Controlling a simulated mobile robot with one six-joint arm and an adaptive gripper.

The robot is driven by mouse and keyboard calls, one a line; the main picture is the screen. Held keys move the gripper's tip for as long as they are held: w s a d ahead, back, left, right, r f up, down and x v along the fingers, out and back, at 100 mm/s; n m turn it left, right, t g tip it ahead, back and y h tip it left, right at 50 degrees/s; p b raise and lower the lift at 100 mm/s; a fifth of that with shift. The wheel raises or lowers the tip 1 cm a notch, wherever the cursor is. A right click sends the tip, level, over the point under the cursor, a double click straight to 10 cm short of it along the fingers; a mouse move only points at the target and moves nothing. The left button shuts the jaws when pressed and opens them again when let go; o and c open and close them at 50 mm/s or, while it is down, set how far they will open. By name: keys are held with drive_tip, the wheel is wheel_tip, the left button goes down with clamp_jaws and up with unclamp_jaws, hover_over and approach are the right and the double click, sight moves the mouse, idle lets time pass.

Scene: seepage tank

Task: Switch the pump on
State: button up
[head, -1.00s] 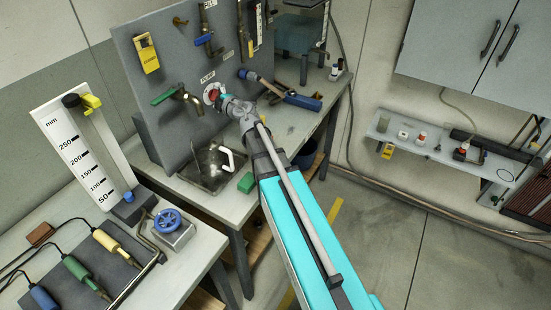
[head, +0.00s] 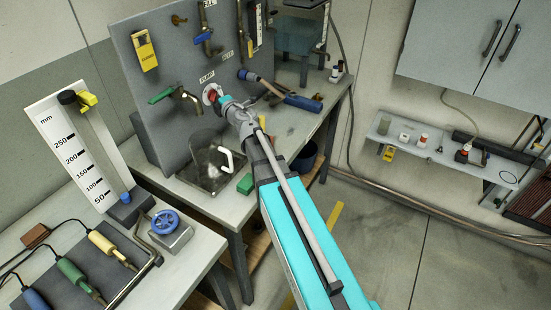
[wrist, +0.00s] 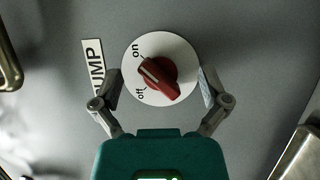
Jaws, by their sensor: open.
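The pump switch is a red knob (wrist: 160,80) on a round white dial (wrist: 179,52) marked "on" and "off", beside a "PUMP" label (wrist: 92,70). The knob's pale mark points left, between "on" and "off"; I cannot tell that it sits on either. In the head view the dial (head: 211,93) is on the grey upright panel, partly hidden by my gripper (head: 222,101). In the wrist view my gripper (wrist: 160,88) is open, with one finger on each side of the knob. Gaps show between the fingers and the knob.
A green-handled tap (head: 176,93) sticks out left of the switch, above the sink (head: 200,179). A blue-handled valve (head: 204,38) is above. A blue-ended tool (head: 302,103) lies to the right. A yellow tag (head: 145,50) hangs on the panel.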

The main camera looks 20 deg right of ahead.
drive_tip(key=shift+n+t+y+b, duration=0.35)
drive_tip(key=shift+n+b, duration=0.35)
drive_tip(key=shift+n, duration=0.45)
drive_tip(key=shift+n+t+y+b, duration=0.25)
drive_tip(key=shift+n+t+b, duration=0.3)
drive_tip(key=shift+n, duration=0.6)
